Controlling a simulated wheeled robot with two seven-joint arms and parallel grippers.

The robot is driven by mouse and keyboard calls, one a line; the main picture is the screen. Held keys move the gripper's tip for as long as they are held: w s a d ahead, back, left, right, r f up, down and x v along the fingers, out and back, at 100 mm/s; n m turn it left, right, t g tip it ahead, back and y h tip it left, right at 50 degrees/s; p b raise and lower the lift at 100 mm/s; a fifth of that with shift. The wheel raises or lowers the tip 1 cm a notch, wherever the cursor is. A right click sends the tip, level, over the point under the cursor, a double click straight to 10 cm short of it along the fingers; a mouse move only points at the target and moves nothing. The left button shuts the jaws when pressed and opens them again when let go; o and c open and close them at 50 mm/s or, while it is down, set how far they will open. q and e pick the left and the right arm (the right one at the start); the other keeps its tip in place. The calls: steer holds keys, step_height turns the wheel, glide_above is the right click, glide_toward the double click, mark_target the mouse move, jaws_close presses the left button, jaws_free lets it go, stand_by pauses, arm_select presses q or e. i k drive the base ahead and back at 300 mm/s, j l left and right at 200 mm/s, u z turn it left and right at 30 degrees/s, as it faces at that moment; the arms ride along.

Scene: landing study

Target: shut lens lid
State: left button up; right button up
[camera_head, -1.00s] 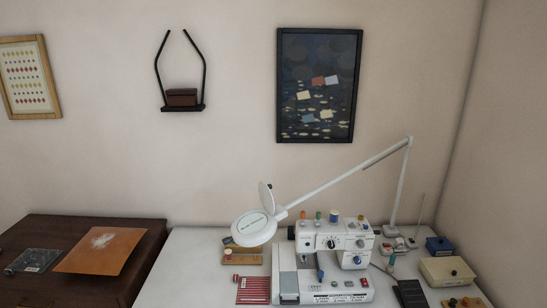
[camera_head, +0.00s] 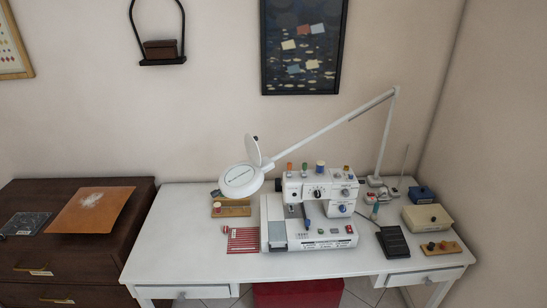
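The white magnifier lamp (camera_head: 241,180) hangs over the left part of the desk on a long jointed arm (camera_head: 330,127). Its round head faces me. The lens lid (camera_head: 252,150) stands up, tilted open, at the back of the lamp head, with a small dark knob at its top edge. Neither of my grippers shows in the head view.
The white desk (camera_head: 180,235) carries a sewing machine (camera_head: 318,205) right of the lamp head, a black pedal (camera_head: 393,243), a beige box (camera_head: 427,218) and a blue box (camera_head: 421,194). A dark dresser (camera_head: 80,262) stands left. A red object (camera_head: 298,294) is under the desk.

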mark_target(252, 149)
steer(key=i+l+u, duration=0.1)
steer(key=l+u, duration=0.4)
steer(key=u, duration=0.25)
steer(key=l+u, duration=0.45)
steer(key=l, duration=0.7)
steer(key=l+u, duration=0.15)
steer(key=l, duration=0.6)
steer(key=k+l+u, duration=0.1)
steer(key=l, duration=0.7)
steer(key=k+j+u, duration=0.1)
steer(key=j+u, duration=0.15)
steer(key=j, duration=0.2)
